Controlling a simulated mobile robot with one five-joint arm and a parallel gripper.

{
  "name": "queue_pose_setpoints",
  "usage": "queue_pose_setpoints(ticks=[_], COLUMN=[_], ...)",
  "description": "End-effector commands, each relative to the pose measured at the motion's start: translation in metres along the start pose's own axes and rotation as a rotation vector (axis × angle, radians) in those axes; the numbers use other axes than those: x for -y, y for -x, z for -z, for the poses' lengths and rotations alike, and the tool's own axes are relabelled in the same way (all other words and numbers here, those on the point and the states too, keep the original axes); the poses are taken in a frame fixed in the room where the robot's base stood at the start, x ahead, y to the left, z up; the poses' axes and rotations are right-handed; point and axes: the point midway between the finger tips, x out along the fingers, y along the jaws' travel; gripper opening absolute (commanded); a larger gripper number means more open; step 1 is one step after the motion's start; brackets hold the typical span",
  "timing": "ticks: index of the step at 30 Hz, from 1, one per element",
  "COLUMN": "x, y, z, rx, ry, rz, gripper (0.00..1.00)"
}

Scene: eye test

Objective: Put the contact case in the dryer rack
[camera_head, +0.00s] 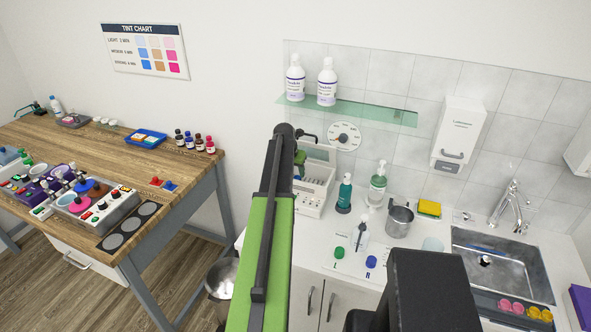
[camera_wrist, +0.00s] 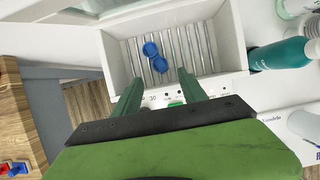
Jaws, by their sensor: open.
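The contact case (camera_wrist: 154,57), two round dark-blue caps joined together, lies inside the white dryer rack (camera_wrist: 117,66), seemingly on its metal slats. It is near the middle of the rack in the wrist view. In the head view my gripper (camera_head: 300,158) is at the rack, mostly hidden.
A teal bottle (camera_wrist: 280,55) stands close right of the rack. Further right on the counter are a pump bottle (camera_head: 377,186), a metal jug (camera_head: 399,220), a sponge (camera_head: 429,208) and the sink (camera_head: 495,262). A glass shelf (camera_head: 360,112) with two white bottles hangs above.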

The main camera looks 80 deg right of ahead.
Motion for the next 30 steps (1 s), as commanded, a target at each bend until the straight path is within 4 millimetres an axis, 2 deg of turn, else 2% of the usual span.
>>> queue_pose_setpoints(ticks=[1, 4, 16, 17, 19, 20, 23, 24, 26, 27, 29, 30], x=[0.001, 0.001, -0.001, -0.005, -0.028, -0.043, -0.119, -0.153, -0.200, -0.228, -0.265, -0.286], y=[0.022, 0.035, 0.037, 0.038, 0.043, 0.047, 0.068, 0.079, 0.098, 0.112, 0.133, 0.148], z=[-0.003, -0.002, 0.001, 0.003, 0.017, 0.028, 0.086, 0.117, 0.168, 0.204, 0.260, 0.299], rx=[0.000, 0.000, 0.000, -0.002, -0.009, -0.016, -0.055, -0.078, -0.115, -0.141, -0.180, -0.207], ry=[0.000, 0.000, -0.001, -0.005, -0.030, -0.050, -0.157, -0.213, -0.303, -0.363, -0.454, -0.515], rz=[0.000, 0.000, -0.001, -0.003, -0.014, -0.022, -0.056, -0.068, -0.080, -0.083, -0.081, -0.076], gripper=[0.50, 0.50, 0.50, 0.50, 0.50, 0.50, 0.50, 0.50, 0.50, 0.50, 0.50, 0.50])
